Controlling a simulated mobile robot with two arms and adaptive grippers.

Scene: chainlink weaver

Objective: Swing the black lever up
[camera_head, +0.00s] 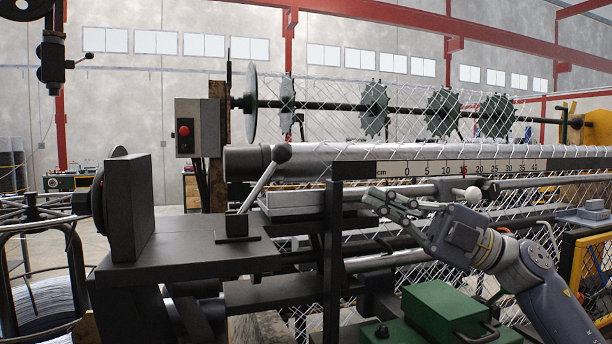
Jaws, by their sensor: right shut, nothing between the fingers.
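My left gripper is not in view.
A dark upright post (333,260) stands between the lever and my right gripper. The cm scale (450,168) and grey tube run above the gripper. A green box (447,310) lies below it. A black upright block (130,207) stands left of the lever.

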